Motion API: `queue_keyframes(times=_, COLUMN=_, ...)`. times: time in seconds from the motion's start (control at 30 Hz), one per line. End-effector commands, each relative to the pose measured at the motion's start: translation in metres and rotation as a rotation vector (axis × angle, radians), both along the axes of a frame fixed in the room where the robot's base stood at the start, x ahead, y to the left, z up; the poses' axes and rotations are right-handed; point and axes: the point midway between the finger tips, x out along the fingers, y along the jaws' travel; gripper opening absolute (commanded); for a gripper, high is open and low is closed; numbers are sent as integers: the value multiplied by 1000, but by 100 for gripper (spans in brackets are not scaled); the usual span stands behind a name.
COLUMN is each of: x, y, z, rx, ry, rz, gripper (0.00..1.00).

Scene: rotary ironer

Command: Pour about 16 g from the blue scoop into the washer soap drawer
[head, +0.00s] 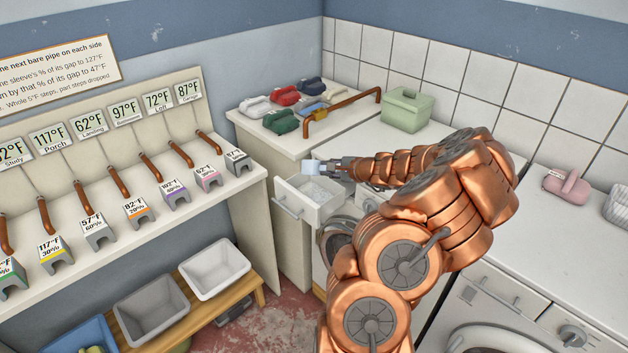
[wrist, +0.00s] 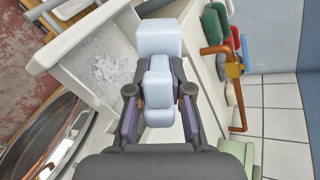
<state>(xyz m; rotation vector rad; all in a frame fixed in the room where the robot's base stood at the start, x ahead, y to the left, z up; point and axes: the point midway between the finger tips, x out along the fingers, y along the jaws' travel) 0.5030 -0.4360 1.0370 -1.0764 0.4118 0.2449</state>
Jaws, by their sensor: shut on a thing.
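A pale blue scoop (head: 312,167) is held by my gripper (head: 338,169) above the open white soap drawer (head: 336,207). In the wrist view the scoop (wrist: 158,40) points away from the camera, with its block handle between the two fingers of my gripper (wrist: 159,92). The fingers are shut on the handle. The drawer also shows in the wrist view (wrist: 108,22), to the left of and below the scoop. Whitish flakes (wrist: 100,68) lie on its floor. The scoop's contents are hidden, and I cannot tell its exact tilt.
Several coloured handled objects (head: 281,121) and a bent copper pipe (head: 342,113) stand on the counter behind the drawer. A green lidded box (head: 407,110) is farther right. A shelf with pipes and grey sleeves (head: 174,189) lies left. A grey bin (head: 151,304) stands below.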

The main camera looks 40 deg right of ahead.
Motion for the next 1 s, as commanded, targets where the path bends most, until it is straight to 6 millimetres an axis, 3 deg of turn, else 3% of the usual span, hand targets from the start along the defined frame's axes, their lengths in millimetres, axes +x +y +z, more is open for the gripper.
queue_keyframes(times=1.0, x=-3, y=-5, z=-2, rx=74, ry=-20, rz=0, gripper=0)
